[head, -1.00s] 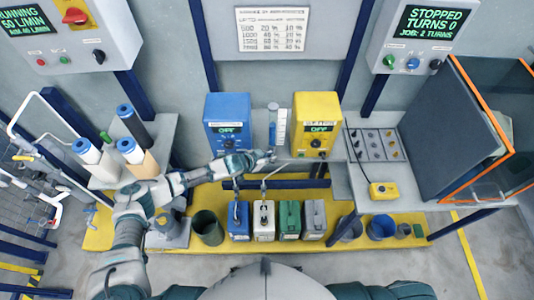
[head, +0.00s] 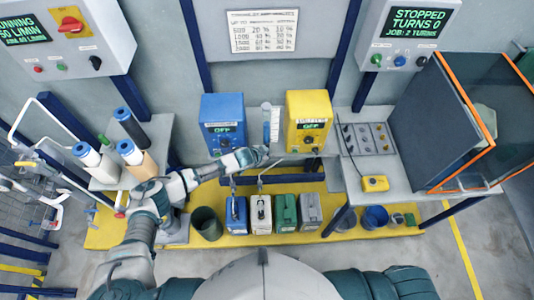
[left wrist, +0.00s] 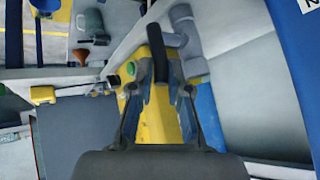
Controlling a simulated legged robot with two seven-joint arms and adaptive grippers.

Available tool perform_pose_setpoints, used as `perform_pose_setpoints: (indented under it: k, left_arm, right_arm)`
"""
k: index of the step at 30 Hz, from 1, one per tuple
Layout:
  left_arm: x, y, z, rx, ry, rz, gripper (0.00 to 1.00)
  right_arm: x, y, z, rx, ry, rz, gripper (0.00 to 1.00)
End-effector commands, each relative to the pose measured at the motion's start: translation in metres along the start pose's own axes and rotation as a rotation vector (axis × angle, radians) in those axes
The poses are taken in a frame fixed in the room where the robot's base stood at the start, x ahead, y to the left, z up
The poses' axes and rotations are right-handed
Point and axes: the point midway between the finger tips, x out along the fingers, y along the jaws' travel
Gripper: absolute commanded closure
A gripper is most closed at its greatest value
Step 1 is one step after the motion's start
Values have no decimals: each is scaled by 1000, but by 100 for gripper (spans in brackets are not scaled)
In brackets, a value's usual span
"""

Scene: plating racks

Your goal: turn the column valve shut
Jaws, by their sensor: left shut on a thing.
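A clear graduated column (head: 274,124) stands on the shelf between a blue box and a yellow box. My left gripper (head: 264,153) is at the foot of this column, where the valve is small and mostly hidden by the hand. In the left wrist view, a dark, bar-like handle (left wrist: 158,52) rises between the two fingers of my left gripper (left wrist: 158,92). The gripper is shut on this handle, which looks like the column valve's. The angle of the handle relative to the column cannot be told. My right gripper is not in view.
The blue box (head: 222,118) and yellow box (head: 308,112) flank the column closely. Several canisters (head: 261,213) stand on the yellow floor platform below. A switch panel (head: 368,140) and yellow pendant (head: 375,184) lie on the right bench. Filter cartridges (head: 97,158) stand at left.

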Motion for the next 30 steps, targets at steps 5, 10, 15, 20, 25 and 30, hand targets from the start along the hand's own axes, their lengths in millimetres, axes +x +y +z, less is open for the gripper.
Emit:
perform_pose_setpoints:
  k: [5, 10, 15, 20, 25, 30]
  left_arm:
    - [0, -1, 2, 0, -3, -2, 59]
    - [-1, 0, 1, 0, -1, -2, 59]
    - [-1, 0, 0, 0, 0, -1, 59]
    - [-3, 0, 0, 0, 1, 0, 59]
    - [-20, 0, 1, -1, 2, 0, 59]
    - [-56, 0, 1, 0, 2, 0, 59]
  right_arm:
    - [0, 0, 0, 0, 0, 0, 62]
    - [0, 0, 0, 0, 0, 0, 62]
    - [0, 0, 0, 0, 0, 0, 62]
    - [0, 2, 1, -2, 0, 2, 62]
    - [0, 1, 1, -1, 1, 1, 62]
    - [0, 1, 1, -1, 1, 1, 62]
